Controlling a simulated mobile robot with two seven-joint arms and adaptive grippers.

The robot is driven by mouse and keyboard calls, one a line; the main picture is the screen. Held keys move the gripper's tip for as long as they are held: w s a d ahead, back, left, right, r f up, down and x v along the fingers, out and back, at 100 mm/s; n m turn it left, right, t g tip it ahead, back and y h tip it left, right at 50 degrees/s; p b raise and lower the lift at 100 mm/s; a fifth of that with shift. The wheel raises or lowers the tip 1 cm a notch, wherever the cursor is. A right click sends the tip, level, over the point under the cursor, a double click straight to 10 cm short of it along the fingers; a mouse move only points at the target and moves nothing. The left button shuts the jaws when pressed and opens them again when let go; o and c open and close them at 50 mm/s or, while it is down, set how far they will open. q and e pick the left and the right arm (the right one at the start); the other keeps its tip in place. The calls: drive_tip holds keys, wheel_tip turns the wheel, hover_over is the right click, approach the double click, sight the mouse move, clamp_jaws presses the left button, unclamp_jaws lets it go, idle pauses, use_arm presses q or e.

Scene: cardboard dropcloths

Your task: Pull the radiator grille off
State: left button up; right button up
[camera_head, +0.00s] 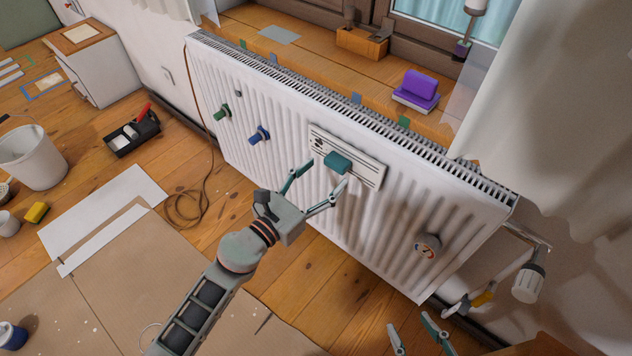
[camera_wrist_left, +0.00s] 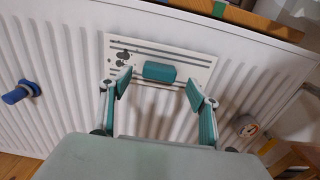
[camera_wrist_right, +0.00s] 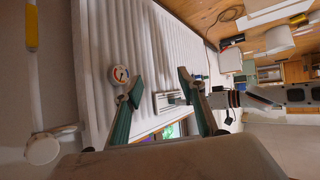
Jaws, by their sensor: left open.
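The radiator grille (camera_head: 363,172) is a white slotted plate with a teal block-shaped handle (camera_head: 338,162). It sits on the front face of the white radiator (camera_head: 290,130). My left gripper (camera_head: 317,180) is open just in front of the grille; in the left wrist view the handle (camera_wrist_left: 160,71) shows beyond and between its spread fingers, which appear apart from it. My right gripper (camera_head: 418,338) shows only its fingertips at the bottom of the head view. In the right wrist view its fingers (camera_wrist_right: 158,85) are spread and empty, with the grille (camera_wrist_right: 168,100) further off between them.
Green (camera_head: 222,113) and blue (camera_head: 259,135) knobs and a round gauge (camera_head: 428,246) stick out from the radiator. A valve (camera_head: 528,283) stands at its right end. A purple sanding block (camera_head: 416,90) rests on the sill. A bucket (camera_head: 32,157) and paint tray (camera_head: 132,133) stand left.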

sight(333, 167)
use_arm(q)
drive_tip(key=shift+x, duration=2.5)
drive_tip(key=shift+f, duration=0.1)
drive_tip(key=c, duration=1.2)
drive_tip(key=shift+v, duration=2.5)
